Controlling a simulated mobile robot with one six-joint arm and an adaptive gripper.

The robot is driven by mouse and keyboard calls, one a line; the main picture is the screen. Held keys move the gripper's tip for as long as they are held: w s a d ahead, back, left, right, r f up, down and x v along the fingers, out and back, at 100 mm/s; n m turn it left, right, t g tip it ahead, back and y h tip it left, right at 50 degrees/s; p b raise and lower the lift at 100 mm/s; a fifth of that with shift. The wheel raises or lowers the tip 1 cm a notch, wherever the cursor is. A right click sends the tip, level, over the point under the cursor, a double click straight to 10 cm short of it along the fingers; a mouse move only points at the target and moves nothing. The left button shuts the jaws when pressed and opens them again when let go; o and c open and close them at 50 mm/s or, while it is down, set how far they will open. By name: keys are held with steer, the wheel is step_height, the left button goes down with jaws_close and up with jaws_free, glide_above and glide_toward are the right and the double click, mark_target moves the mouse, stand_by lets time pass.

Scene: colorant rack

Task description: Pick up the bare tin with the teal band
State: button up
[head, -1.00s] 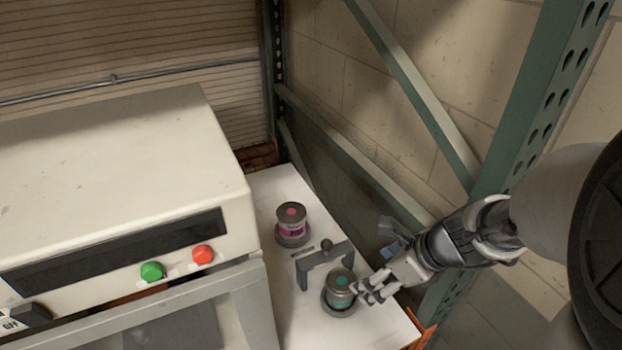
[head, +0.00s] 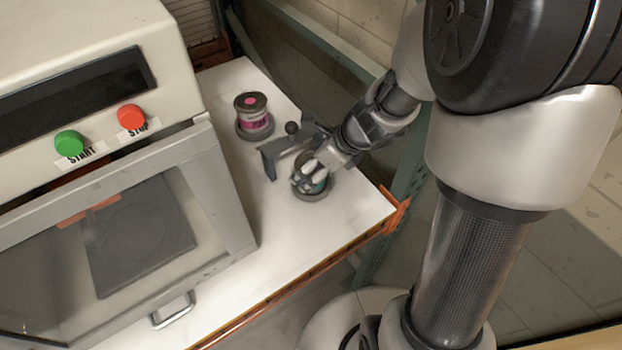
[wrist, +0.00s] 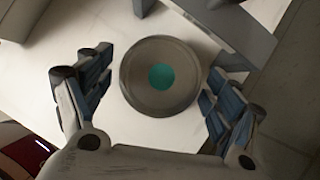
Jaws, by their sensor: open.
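The tin with the teal band (head: 322,186) stands on a dark round base on the white shelf, partly hidden behind my fingers in the head view. In the wrist view its grey lid with a teal dot (wrist: 160,78) lies between my two fingers. My gripper (head: 314,172) is open, with one finger on each side of the tin (wrist: 152,95). A gap shows between the tin and the left finger; the right finger is closer to it. I cannot tell whether it touches.
A tin with a magenta band (head: 254,112) stands on its own base farther back. A grey bracket with a round knob (head: 292,129) stands between the tins. A machine with green and red buttons (head: 90,75) is at left. The shelf's front right is clear.

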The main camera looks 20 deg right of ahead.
steer(key=shift+x, duration=0.9)
steer(key=shift+r, duration=0.1)
steer(key=shift+s, duration=0.1)
steer(key=c, duration=1.3)
steer(key=shift+r, duration=0.2)
